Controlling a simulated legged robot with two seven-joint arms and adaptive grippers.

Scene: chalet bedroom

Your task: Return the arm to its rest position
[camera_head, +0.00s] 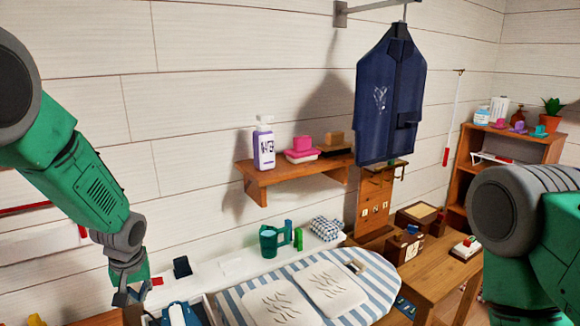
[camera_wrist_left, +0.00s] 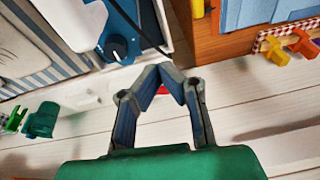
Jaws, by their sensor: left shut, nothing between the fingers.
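My left arm comes in from the left in the head view and hangs downward. My left gripper (camera_head: 132,298) is at its lower end, near the left end of the white surface. In the left wrist view its fingertips (camera_wrist_left: 162,70) meet, with nothing between them. Below the fingertips' line of sight are white boards and part of a red thing. A part of my right arm shows at the right edge of the head view; its gripper is out of frame.
A striped ironing board (camera_head: 380,293) lies ahead, with a blue iron (camera_head: 180,315) left of it. A green mug (camera_head: 269,241) stands behind. A wall shelf (camera_head: 262,181) holds a bottle (camera_head: 264,149). A dark blue jacket (camera_head: 388,100) hangs above. A wooden table (camera_head: 435,275) stands right.

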